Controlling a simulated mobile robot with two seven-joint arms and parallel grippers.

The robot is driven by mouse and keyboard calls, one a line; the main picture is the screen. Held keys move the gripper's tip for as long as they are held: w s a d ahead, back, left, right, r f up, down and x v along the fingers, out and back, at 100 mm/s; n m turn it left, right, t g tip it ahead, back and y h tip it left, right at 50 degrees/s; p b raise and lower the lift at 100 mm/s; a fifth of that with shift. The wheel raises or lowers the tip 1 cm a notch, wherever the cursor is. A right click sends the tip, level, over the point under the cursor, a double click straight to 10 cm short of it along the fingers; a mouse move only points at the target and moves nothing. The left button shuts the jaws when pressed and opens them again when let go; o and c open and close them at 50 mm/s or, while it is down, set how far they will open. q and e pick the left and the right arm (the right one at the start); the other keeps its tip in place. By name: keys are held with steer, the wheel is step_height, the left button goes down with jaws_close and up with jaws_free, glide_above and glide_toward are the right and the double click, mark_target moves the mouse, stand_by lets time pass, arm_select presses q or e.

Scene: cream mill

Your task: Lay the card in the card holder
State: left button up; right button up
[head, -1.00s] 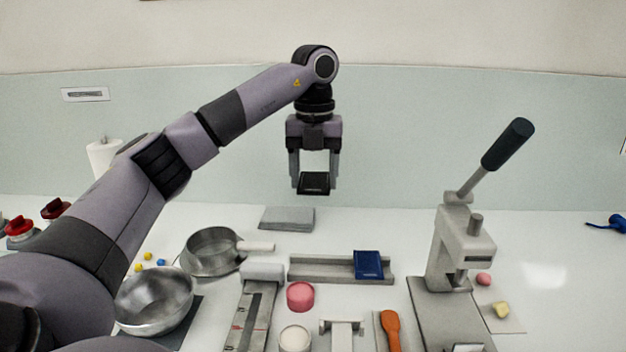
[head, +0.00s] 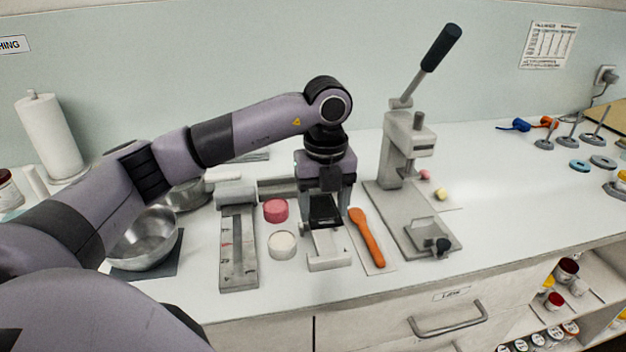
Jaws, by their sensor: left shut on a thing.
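My left gripper (head: 325,214) points down and is shut on a small dark, flat card (head: 324,208). The card is at the back end of a small pale stand (head: 328,247) near the front of the counter, which looks like the card holder. The stand has a crossbar at the back and a raised lip at the front. The gripper and card hide part of its back, so I cannot tell whether the card touches it. My right gripper is out of view.
An orange spoon (head: 366,238) lies just right of the stand. A white round pot (head: 282,245), a pink round pot (head: 276,210) and a long grey scale-like block (head: 238,245) stand left. A lever press (head: 405,150) stands right. A grey rail (head: 277,189) lies behind, partly hidden.

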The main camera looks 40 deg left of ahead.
mark_target(325, 218)
arm_select(q)
steer(key=shift+s+d+f, duration=0.35)
steer(key=shift+d, duration=0.1)
steer(key=shift+f, duration=0.1)
steer(key=shift+f+b, duration=1.4)
steer(key=shift+f, duration=0.25)
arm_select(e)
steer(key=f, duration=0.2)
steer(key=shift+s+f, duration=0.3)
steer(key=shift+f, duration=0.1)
arm_select(q)
steer(key=shift+f+b, duration=0.3)
steer(key=shift+f, duration=0.35)
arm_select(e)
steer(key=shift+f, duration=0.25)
arm_select(q)
steer(key=o, duration=1.1)
steer(key=shift+r, duration=0.15)
